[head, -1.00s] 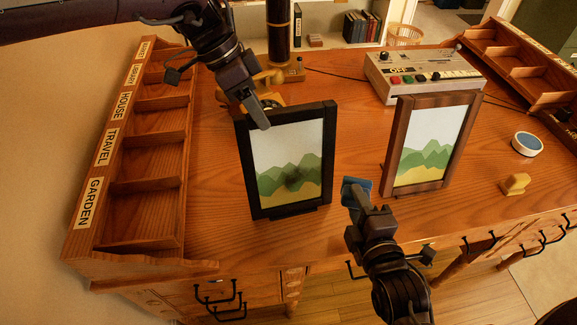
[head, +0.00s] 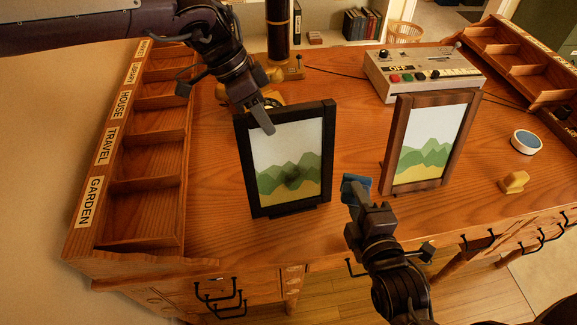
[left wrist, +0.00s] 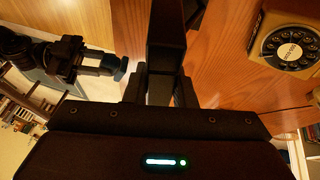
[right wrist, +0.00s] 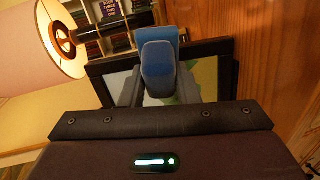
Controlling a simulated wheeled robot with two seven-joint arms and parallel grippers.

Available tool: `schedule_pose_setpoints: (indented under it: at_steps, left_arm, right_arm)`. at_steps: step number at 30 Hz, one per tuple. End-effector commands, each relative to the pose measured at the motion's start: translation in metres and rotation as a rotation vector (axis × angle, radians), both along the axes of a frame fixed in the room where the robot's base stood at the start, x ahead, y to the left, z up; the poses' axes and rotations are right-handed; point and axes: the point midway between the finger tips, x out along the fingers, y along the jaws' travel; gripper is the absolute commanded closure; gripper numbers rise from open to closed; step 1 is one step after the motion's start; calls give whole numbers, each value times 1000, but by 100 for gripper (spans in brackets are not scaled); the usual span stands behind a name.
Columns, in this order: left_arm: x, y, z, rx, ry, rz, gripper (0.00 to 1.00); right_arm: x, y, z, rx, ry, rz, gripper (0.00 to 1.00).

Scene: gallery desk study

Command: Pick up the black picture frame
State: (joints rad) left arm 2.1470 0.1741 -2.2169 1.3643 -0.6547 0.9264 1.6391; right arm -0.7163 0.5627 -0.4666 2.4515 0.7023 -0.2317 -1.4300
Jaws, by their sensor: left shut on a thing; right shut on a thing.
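The black picture frame (head: 250,170) stands upright on the desk in the head view, with a green hill picture in it. My left gripper (head: 264,122) is at its top edge, shut on the frame's top bar, one finger in front of the picture. In the left wrist view the dark frame edge (left wrist: 166,45) runs between the fingers. My right gripper (head: 358,190) is shut on a small blue thing (head: 355,184), right of the black frame and apart from it. The blue thing also shows in the right wrist view (right wrist: 160,68), with the black frame (right wrist: 225,75) beyond it.
A brown picture frame (head: 388,150) stands to the right. A labelled wooden sorter (head: 150,175) lines the left side. A grey switch box (head: 425,75), a blue-topped round tin (head: 526,142) and a yellow block (head: 514,182) are farther right. A rotary telephone (left wrist: 290,45) is behind the black frame.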

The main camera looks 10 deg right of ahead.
Motion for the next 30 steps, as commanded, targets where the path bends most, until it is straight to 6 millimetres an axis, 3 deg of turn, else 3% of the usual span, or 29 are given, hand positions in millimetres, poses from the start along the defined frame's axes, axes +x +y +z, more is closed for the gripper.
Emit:
schedule_pose_setpoints:
  at_steps: [11,16,20,30]
  left_arm:
    - [1,0,5,-3,-3,0,100]
    - [1,-1,20,-3,-4,-1,100]
    - [2,-1,45,-3,-7,0,100]
    - [1,-1,143,-1,-6,2,100]
  right_arm:
    - [0,0,0,0,-1,0,90]
    - [0,0,-2,0,0,0,90]
    - [0,0,-4,0,-1,0,90]
    - [0,0,1,0,-1,0,90]
